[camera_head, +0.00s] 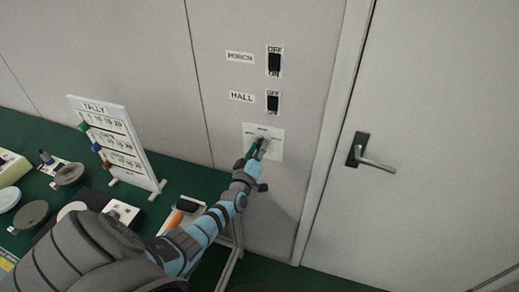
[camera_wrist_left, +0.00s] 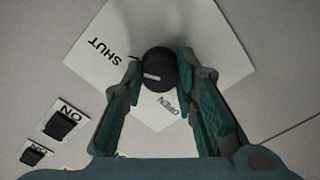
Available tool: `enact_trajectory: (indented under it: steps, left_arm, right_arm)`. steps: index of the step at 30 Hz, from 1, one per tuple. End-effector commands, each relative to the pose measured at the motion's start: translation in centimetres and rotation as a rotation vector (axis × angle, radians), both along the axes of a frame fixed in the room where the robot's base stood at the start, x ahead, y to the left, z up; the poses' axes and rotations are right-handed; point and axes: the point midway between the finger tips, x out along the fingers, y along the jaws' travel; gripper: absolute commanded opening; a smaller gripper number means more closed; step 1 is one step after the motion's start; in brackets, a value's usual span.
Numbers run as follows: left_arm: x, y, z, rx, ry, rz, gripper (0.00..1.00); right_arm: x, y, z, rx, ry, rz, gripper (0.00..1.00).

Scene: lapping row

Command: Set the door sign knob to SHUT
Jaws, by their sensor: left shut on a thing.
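The door sign plate (camera_head: 277,148) is a white square on the wall below two switches. In the left wrist view the plate (camera_wrist_left: 215,40) looks turned, with SHUT printed at upper left and OPEN below the knob. The round black door sign knob (camera_wrist_left: 158,66) sits at its middle and has a small white mark. I cannot tell for certain which word it points to. My left gripper (camera_head: 258,150) reaches the plate and is shut on the knob, one finger on each side. In the head view the gripper hides the knob. My right gripper is not in view.
The HALL switch (camera_head: 273,101) and PORCH switch (camera_head: 274,62) are above the plate. A door with a lever handle (camera_head: 373,154) is to the right. A green bench at left holds a TALLY board (camera_head: 118,142), several round discs and an orange-and-black item (camera_head: 183,212).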

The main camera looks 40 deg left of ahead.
Motion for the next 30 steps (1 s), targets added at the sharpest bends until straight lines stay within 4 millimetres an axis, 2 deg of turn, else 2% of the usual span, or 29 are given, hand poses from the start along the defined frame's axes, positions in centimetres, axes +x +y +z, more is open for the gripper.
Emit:
enact_trajectory:
  steps: [1,4,13,16,20,24,27,30]
  left_arm:
    - [0.0,0.1,0.1,0.003,-0.001,0.001,0.31]
    - [0.0,0.1,0.1,0.002,-0.002,0.001,0.47]
    - [-0.1,0.0,0.0,0.000,-0.001,0.000,0.47]
    - [-0.8,-0.2,0.0,0.001,-0.002,0.001,0.47]
    - [-3.5,-1.2,-0.1,-0.001,0.001,-0.003,0.47]
    - [-7.4,-2.5,-0.1,0.000,0.001,-0.001,0.47]
    - [-9.6,-3.2,-0.1,0.000,0.001,-0.001,0.47]
    - [-10.9,-3.7,0.0,-0.001,0.000,0.000,0.47]
  right_arm:
    - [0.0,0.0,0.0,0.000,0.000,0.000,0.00]
    - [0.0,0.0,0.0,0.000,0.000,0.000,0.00]
    - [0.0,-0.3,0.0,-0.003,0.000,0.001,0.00]
    - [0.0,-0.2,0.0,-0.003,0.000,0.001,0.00]
    - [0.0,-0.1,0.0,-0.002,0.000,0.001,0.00]
    - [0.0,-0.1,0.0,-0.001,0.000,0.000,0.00]
    - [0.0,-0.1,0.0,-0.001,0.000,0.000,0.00]
    - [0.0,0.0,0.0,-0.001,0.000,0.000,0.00]
